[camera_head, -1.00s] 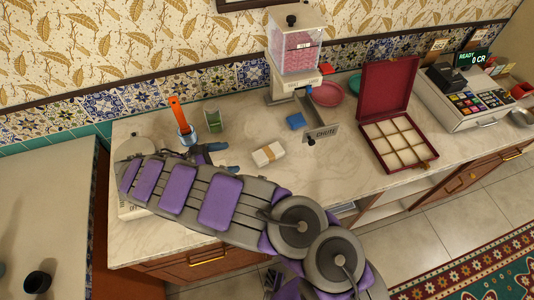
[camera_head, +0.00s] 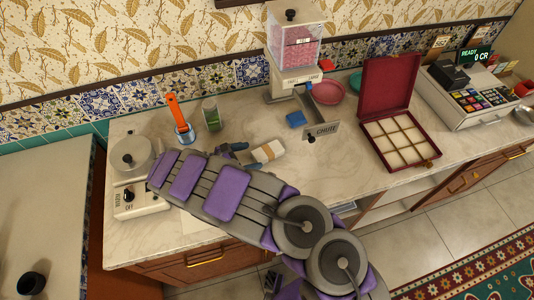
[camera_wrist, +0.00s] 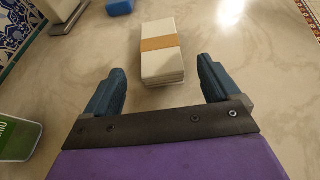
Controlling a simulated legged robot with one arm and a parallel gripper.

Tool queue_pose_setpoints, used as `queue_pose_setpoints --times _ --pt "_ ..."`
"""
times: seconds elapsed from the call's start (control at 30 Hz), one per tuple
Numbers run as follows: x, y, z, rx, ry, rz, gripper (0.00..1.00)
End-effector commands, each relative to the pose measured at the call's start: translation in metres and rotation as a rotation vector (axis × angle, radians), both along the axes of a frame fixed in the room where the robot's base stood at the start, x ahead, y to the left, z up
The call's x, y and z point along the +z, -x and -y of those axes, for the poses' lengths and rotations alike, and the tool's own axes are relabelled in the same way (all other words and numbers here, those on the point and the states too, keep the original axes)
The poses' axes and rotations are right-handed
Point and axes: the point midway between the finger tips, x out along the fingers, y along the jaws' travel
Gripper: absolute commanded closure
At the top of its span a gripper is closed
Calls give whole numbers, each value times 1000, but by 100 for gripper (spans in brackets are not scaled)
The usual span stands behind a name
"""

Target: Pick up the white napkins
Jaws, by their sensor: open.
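The white napkins (camera_wrist: 161,62) are a small stack with a tan band around it, lying flat on the marble counter. In the head view the napkins (camera_head: 268,152) lie near the middle of the counter. My gripper (camera_wrist: 162,81) is open, with its two blue-grey fingers on either side of the stack's near end in the wrist view. The stack lies mostly beyond the fingertips and nothing is between the fingers' bases. In the head view my gripper (camera_head: 251,152) is just left of the napkins, partly hidden by my arm.
A green container (camera_head: 210,115) and a blue jar with an orange tool (camera_head: 184,132) stand behind left. A blue block (camera_head: 296,119) and a dispenser with a chute (camera_head: 321,131) are behind right. An open red box (camera_head: 401,139) stands right. Counter around the napkins is clear.

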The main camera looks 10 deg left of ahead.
Motion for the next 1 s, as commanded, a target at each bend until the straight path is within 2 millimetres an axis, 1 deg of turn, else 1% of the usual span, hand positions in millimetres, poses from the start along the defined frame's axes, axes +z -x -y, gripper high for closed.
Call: queue_pose_setpoints --times 0.17,0.43,0.53,0.7,0.77,1.0 --pt "-4 -7 7 -1 2 2 11" --pt "-20 -31 32 -2 3 0 11" --pt "-21 -34 35 -1 2 1 11" --pt "-20 -34 35 0 1 1 11" --pt "-20 -34 35 0 1 1 15" --pt "-20 -34 35 -1 2 1 38"
